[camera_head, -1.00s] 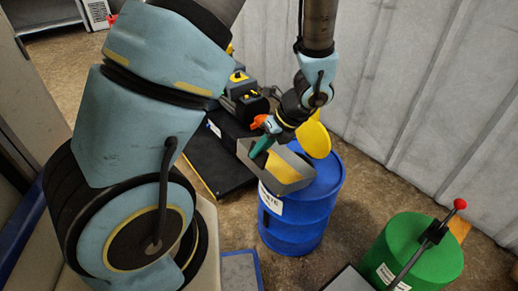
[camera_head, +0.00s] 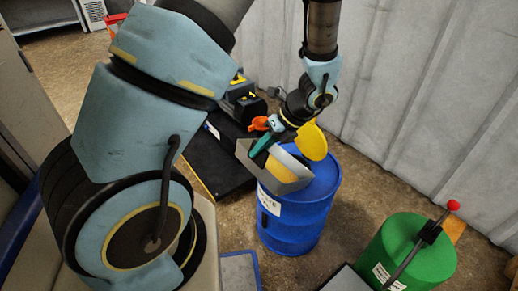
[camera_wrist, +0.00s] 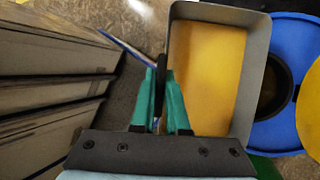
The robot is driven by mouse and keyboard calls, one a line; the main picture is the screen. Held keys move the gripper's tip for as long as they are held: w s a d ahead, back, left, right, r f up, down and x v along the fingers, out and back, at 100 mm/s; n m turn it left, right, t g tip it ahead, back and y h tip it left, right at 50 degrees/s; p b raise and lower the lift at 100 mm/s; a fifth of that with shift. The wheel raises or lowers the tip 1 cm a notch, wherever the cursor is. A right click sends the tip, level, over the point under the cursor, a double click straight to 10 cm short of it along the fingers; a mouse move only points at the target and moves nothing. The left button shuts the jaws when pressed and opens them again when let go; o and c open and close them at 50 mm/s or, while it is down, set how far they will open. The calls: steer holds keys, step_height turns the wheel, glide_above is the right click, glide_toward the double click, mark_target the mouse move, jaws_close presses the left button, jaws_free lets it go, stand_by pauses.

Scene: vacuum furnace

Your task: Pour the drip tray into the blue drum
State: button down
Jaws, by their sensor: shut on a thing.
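The drip tray (camera_head: 292,186) is a grey open box with yellow liquid in it. In the head view it is held tilted over the left part of the blue drum's top. My gripper (camera_head: 265,146) is shut on the tray's edge, with green fingers. In the wrist view the fingers (camera_wrist: 160,92) close on a dark upright piece at the tray's left, and the tray (camera_wrist: 258,70) shows its yellow contents. The blue drum (camera_head: 298,222) stands upright on the floor. In the wrist view its blue top (camera_wrist: 287,75) has a dark round opening right of the tray.
A yellow disc (camera_head: 312,141) stands up at the drum's top. A green drum (camera_head: 410,258) with a red-knobbed lever (camera_head: 453,206) is to the right. A black platform with equipment (camera_head: 215,165) lies behind left. A pale corrugated wall (camera_head: 420,90) closes the back.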

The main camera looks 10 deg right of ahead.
steer(key=shift+w+d+r+m+g+y+p, duration=0.25)
steer(key=shift+d+r+y+p, duration=0.45)
steer(key=shift+p, duration=1)
steer(key=shift+w+d+r+m+g+y+p, duration=0.1)
steer(key=shift+w+d+r+g+y+p, duration=0.45)
steer(key=shift+p, duration=1.1)
steer(key=shift+w+d+r+y+p, duration=0.2)
steer(key=shift+d+r+y+p, duration=0.4)
steer(key=shift+r+p, duration=0.2)
steer(key=shift+w+d+r+m+g+y+p, duration=0.1)
steer(key=shift+w+d+r+y, duration=0.1)
steer(key=shift+d+y, duration=0.2)
steer(key=shift+w+d+r+m+g+y+p, duration=0.1)
steer(key=shift+w+d+r+m+y+p, duration=0.15)
steer(key=shift+d, duration=0.25)
steer(key=shift+w+d+r+g+y, duration=0.1)
steer(key=shift+w+d+r+y, duration=0.1)
steer(key=shift+d+y, duration=0.25)
stand_by(1.1)
steer(key=shift+d+f, duration=0.1)
